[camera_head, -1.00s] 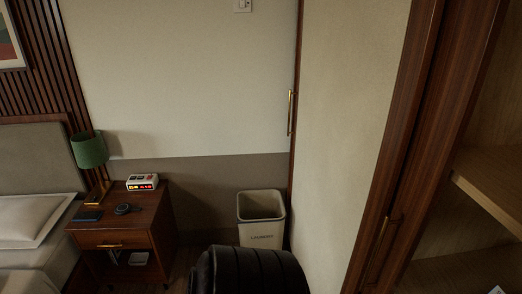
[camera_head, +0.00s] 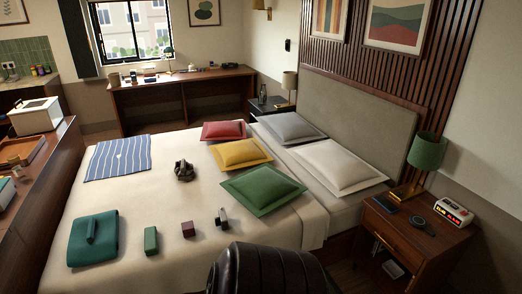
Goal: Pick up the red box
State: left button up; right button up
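A small dark red box (camera_head: 188,229) sits on the near part of the bed's white sheet. A dark green block (camera_head: 151,240) stands to its left, and a small dark grey and white item (camera_head: 222,217) is to its right, both apart from it. Neither of my grippers is in view.
The bed (camera_head: 130,198) also holds a folded teal cloth (camera_head: 93,239), a striped blue cloth (camera_head: 118,157), a dark lumpy object (camera_head: 184,171) and several pillows. A nightstand (camera_head: 412,240) with a green lamp (camera_head: 427,151) stands right. A wooden counter (camera_head: 45,165) is left.

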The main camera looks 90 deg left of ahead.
aim_at(188, 227)
jog(key=u, duration=3.45)
